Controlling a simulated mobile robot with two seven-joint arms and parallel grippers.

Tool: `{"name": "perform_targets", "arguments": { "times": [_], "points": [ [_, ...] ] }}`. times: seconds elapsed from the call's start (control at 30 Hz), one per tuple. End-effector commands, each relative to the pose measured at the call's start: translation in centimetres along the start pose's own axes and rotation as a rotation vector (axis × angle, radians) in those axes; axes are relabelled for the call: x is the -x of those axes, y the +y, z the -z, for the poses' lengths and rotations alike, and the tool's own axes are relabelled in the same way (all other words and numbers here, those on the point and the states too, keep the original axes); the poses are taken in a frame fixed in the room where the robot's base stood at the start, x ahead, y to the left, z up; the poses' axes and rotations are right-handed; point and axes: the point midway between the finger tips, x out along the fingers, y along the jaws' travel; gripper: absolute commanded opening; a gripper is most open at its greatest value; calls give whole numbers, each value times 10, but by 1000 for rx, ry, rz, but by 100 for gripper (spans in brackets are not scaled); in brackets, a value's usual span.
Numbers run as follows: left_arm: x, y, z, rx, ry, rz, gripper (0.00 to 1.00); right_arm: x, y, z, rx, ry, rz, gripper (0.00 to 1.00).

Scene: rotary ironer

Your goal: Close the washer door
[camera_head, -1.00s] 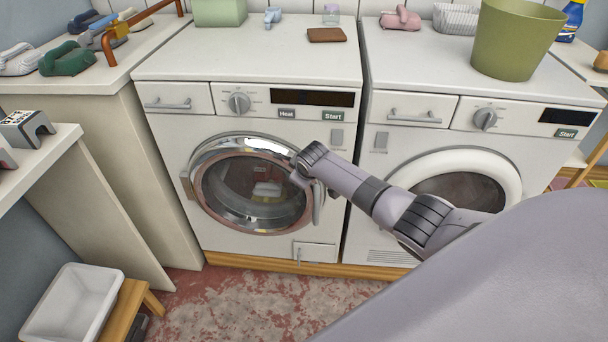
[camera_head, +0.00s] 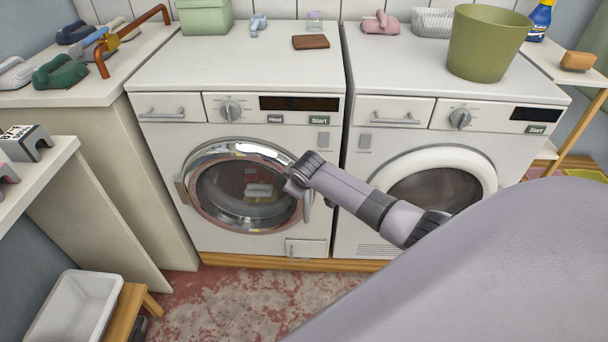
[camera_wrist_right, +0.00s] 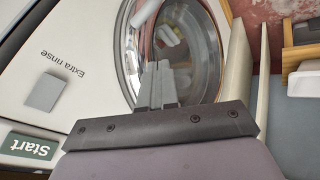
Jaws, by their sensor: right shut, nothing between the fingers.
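The left machine's round door (camera_head: 243,222) has a chrome ring and dark glass, with a hinge on its left. It stands close to the machine front; I cannot tell if it is flush or slightly ajar. My right gripper (camera_head: 291,184) is at the door's upper right rim, near the door handle (camera_head: 306,205). In the right wrist view the shut, empty gripper (camera_wrist_right: 157,75) lies in front of the door glass (camera_wrist_right: 190,50). I cannot tell if the fingertips touch it. The left gripper is not in view.
A second machine with a white-ringed door (camera_head: 480,165) stands close on the right, partly behind my right arm. A green bucket (camera_head: 487,45) stands on it. A white basin (camera_head: 75,305) is at lower left. The floor (camera_head: 240,300) in front is clear.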

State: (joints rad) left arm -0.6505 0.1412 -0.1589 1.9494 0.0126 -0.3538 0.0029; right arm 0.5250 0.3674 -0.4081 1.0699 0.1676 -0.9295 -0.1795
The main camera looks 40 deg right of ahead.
Motion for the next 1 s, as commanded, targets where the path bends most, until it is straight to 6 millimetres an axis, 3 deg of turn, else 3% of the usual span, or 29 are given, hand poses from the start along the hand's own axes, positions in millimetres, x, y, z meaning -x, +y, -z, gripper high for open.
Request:
{"name": "perform_targets", "arguments": {
  "times": [0.4,0.8,0.9,1.0],
  "points": [
    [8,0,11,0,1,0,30,46,7,-6,0,-1,1,0],
    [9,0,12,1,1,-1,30,54,7,-8,1,-1,2,0],
    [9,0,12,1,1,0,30,53,-4,-12,0,11,15,0],
    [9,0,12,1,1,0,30,52,-32,-23,-7,44,47,0]
  ]
}}
